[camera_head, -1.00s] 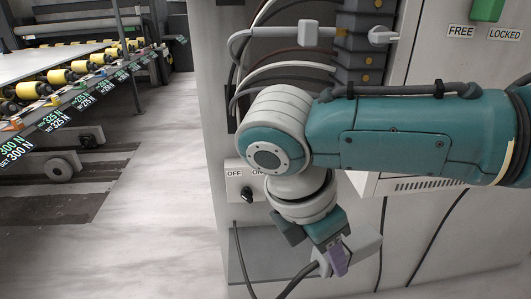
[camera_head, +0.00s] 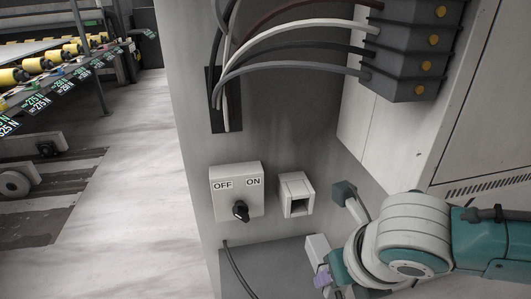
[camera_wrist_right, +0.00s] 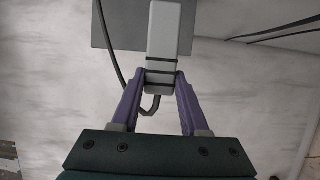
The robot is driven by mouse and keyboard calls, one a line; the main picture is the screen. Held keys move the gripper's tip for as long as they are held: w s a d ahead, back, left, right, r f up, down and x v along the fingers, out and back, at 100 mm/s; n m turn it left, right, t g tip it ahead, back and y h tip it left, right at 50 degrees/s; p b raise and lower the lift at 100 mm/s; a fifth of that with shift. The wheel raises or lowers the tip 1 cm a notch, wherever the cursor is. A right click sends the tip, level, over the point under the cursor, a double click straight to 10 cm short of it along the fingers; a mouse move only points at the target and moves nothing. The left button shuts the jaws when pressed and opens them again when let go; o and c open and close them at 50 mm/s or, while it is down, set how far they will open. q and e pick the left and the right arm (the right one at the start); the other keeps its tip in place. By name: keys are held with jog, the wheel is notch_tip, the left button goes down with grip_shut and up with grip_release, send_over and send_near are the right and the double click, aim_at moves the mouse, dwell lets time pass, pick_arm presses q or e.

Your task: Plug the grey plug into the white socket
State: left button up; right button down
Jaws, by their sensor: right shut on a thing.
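The white socket (camera_head: 296,195) is a small box with a dark square opening, fixed to the grey cabinet wall in the head view. The light grey plug (camera_head: 317,247) is below and a little right of it, apart from it. My right gripper (camera_head: 321,279) has its purple fingers shut on the plug. In the right wrist view the plug (camera_wrist_right: 164,38) stands out between the fingertips of the right gripper (camera_wrist_right: 161,82), and a dark cable curls beside it. The plug's front end cannot be made out clearly. My left gripper is not in view.
A switch box (camera_head: 236,193) marked OFF and ON sits left of the socket. A grey shelf (camera_head: 265,262) lies below, with a thin dark cable (camera_head: 238,270). Thick cables (camera_head: 290,72) run above to a dark terminal block (camera_head: 402,55). The wall around the socket's opening is clear.

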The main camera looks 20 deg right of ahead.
aim_at(317, 235)
jog(key=shift+s, duration=0.15)
jog(key=shift+r+p, duration=0.3)
jog(key=shift+p, duration=0.2)
jog(key=w+b, duration=0.1)
jog(key=w, duration=0.1)
jog(key=w+d+b, duration=0.1)
jog(key=w, duration=0.1)
jog(key=w+b, duration=0.1)
jog(key=shift+w+d+f, duration=0.15)
jog(key=shift+w+f, duration=0.15)
jog(key=shift+w, duration=0.1)
jog(key=shift+w+d+r+b, duration=0.1)
jog(key=shift+w+b, duration=0.1)
jog(key=shift+w, duration=0.15)
jog(key=shift+w+d+b, duration=0.1)
jog(key=shift+w+b, duration=0.05)
jog(key=shift+w, duration=0.2)
jog(key=shift+w+d, duration=0.1)
jog(key=shift+w, duration=0.3)
jog(key=shift+w, duration=0.2)
dwell(1.5)
jog(key=shift+w+d+b, duration=0.2)
jog(key=shift+w+b, duration=0.2)
jog(key=shift+w, duration=0.35)
jog(key=shift+w+d+b, duration=0.15)
jog(key=shift+w+b, duration=0.2)
jog(key=shift+w, duration=0.35)
dwell(2.2)
